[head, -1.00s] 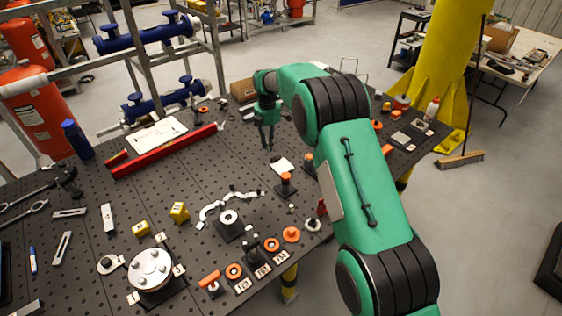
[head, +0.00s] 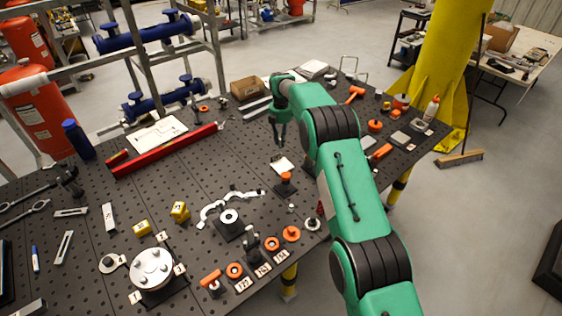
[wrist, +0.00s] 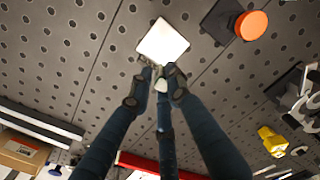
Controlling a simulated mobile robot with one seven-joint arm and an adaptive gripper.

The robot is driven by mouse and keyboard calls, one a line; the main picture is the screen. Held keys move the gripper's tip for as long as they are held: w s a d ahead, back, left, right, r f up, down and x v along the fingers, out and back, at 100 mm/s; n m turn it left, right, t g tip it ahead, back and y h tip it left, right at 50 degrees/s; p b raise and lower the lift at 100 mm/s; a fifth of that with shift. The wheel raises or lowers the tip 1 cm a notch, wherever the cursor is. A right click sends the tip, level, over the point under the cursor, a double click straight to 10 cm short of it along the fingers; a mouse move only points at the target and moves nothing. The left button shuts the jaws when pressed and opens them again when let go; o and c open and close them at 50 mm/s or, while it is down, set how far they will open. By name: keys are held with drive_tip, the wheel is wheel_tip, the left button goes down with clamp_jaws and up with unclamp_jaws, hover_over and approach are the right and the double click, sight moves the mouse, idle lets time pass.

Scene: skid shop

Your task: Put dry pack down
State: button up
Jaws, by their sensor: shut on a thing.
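My gripper (head: 279,142) points down over the middle of the perforated black table (head: 190,165). In the wrist view its fingertips (wrist: 164,76) are closed together around a small pale thing, seemingly the dry pack (wrist: 160,85). The fingers hide much of it. A white square (wrist: 163,42) lies flat on the table just beyond the fingertips. It also shows in the head view (head: 283,165), slightly below the gripper. The gap between the held pack and the table cannot be judged exactly.
An orange-topped part on a black base (head: 286,178) stands near the white square, also in the wrist view (wrist: 251,25). A silver curved linkage (head: 222,203) and a yellow block (head: 180,211) lie nearer. A red bar (head: 165,151) and a cardboard box (head: 246,88) are farther back.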

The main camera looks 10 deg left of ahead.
drive_tip(key=shift+f, duration=0.5)
drive_tip(key=shift+s, duration=0.1)
drive_tip(key=shift+m, duration=0.5)
drive_tip(key=s+p, duration=0.2)
drive_tip(key=s, duration=0.2)
drive_tip(key=shift+s+p, duration=0.1)
drive_tip(key=shift+p, duration=0.25)
drive_tip(key=shift+f, duration=0.1)
drive_tip(key=shift+f+p, duration=0.4)
drive_tip(key=shift+f, duration=2.4)
